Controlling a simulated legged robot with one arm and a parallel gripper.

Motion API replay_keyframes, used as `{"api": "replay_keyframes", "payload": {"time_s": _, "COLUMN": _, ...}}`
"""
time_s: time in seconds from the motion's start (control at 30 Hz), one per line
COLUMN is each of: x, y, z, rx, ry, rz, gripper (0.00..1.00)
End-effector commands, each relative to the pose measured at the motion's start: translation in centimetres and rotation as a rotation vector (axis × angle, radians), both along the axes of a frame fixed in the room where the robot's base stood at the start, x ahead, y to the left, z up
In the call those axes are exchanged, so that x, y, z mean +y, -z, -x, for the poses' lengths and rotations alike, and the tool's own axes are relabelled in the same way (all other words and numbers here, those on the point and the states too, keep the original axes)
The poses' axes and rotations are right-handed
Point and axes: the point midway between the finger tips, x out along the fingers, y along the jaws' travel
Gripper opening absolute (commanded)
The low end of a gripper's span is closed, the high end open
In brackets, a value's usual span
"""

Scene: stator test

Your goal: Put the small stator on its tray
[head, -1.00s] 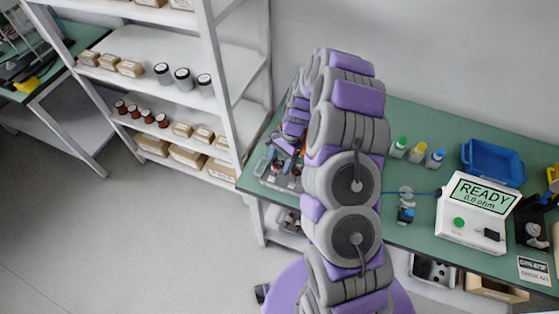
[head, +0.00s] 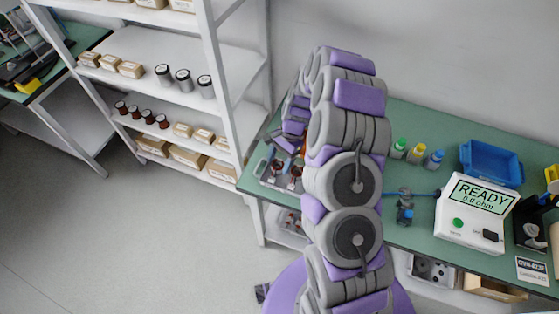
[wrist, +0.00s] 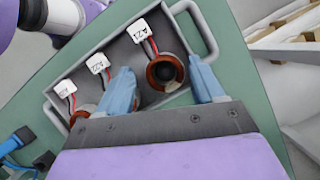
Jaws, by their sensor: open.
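A grey tray with handles (wrist: 200,22) holds several stators with copper windings, wired to white tags. The stator tagged A21 (wrist: 166,72) lies between the blue fingertips of my open gripper (wrist: 164,88), in the wrist view. I cannot tell whether the fingers touch it. Another stator (wrist: 80,116) is partly hidden behind the left finger. Tag A22 (wrist: 97,63) and a third tag (wrist: 64,88) lie further left. In the head view the tray (head: 262,172) is at the bench's left end, partly hidden by my arm. Which stator is the small one is unclear.
The green bench (head: 405,238) carries capped bottles (head: 415,153), a blue bin (head: 492,163) and a meter reading READY (head: 470,215). A small dark fixture (head: 405,206) stands left of the meter. A lower shelf holds another tray (head: 291,222). White shelving (head: 235,70) stands left.

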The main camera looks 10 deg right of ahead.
Motion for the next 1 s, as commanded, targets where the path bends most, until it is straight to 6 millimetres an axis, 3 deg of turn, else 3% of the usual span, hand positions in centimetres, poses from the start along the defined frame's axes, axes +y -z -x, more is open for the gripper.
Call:
{"api": "replay_keyframes", "payload": {"time_s": 0.7, "x": 0.0, "y": -3.4, "z": 0.0, "rx": 0.0, "ry": 0.0, "rz": -0.001, "gripper": 0.67}}
{"api": "replay_keyframes", "payload": {"time_s": 1.0, "x": 0.0, "y": -3.7, "z": 0.0, "rx": 0.001, "ry": 0.001, "rz": -0.001, "gripper": 0.67}}
